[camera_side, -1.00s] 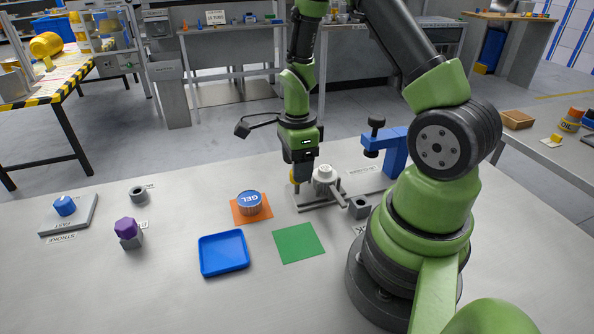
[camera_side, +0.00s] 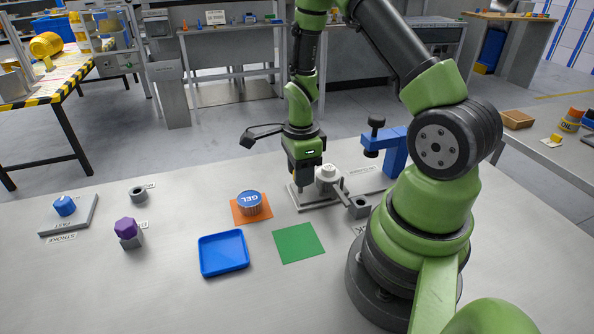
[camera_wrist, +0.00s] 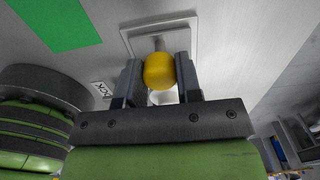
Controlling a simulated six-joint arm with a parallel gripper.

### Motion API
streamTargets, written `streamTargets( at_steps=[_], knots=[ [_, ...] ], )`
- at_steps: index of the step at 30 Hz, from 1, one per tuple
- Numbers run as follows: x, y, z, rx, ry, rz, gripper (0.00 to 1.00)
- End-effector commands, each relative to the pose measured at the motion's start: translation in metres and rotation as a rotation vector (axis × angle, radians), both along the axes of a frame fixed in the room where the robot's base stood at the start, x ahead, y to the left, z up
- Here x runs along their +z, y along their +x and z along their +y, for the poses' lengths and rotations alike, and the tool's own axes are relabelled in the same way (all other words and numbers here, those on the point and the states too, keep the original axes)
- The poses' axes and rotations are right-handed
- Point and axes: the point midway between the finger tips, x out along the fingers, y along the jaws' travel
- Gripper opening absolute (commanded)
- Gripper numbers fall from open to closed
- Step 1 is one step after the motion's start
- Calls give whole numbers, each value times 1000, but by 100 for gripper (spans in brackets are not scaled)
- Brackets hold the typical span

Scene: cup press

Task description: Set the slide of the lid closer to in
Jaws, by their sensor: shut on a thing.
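The lid closer is the grey device with a flat base plate (camera_side: 322,205) and a pale round head (camera_side: 325,173), right beside my gripper in the side view. My gripper (camera_side: 308,188) points down at the left end of this device. In the wrist view, a rounded yellow knob (camera_wrist: 158,70) sits between my two fingers, and they are shut on it. Behind the knob is a light square-edged plate (camera_wrist: 190,24). In the side view my fingers hide the knob, and I cannot read the slide's exact position.
A blue press-like stand (camera_side: 388,143) is right of the device, with a small grey block (camera_side: 359,208) in front. A green mat (camera_side: 298,243), blue tray (camera_side: 224,254) and GEL tin (camera_side: 249,203) on an orange mat lie left and front.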

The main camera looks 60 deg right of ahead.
Motion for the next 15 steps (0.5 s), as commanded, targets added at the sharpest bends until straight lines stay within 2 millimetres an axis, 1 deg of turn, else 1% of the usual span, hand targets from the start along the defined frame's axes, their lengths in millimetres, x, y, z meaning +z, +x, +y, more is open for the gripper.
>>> streamTargets(
  at_steps=[6, 9, 12, 15],
  knots=[
    [0, -31, -32, -9, -3, -1, 0],
    [1, -41, -43, -6, -4, -2, 0],
    [1, -47, -48, -3, -4, -2, 0],
    [1, -49, -49, 0, -4, -2, 0]
  ],
)
